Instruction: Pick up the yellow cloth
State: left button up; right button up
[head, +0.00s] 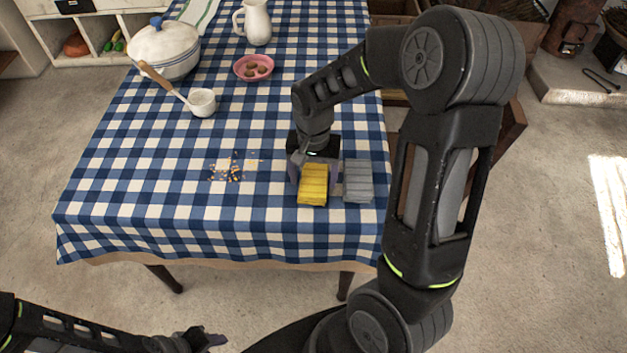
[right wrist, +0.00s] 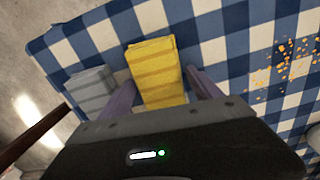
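The yellow cloth (head: 313,185) is a folded, striped block lying on the checked tablecloth near the table's front right. It also shows in the right wrist view (right wrist: 156,75). My right gripper (head: 315,168) is lowered over it from behind, with one finger on each side. In the right wrist view the gripper (right wrist: 161,76) is open around the cloth, with narrow gaps at the fingertips; firm contact does not show. My left gripper (head: 207,340) is low at the bottom edge, away from the table, and its opening is unclear.
A grey folded cloth (head: 357,181) lies close to the right of the yellow one. Orange crumbs (head: 230,170) are scattered to the left. The front-left tabletop is clear.

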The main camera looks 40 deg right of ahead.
aim_at(314, 178)
jog(key=c, duration=1.1)
notch_tip(314, 178, up, 10)
dwell(0.6)
jog(key=o, duration=0.7)
jog(key=c, duration=0.5)
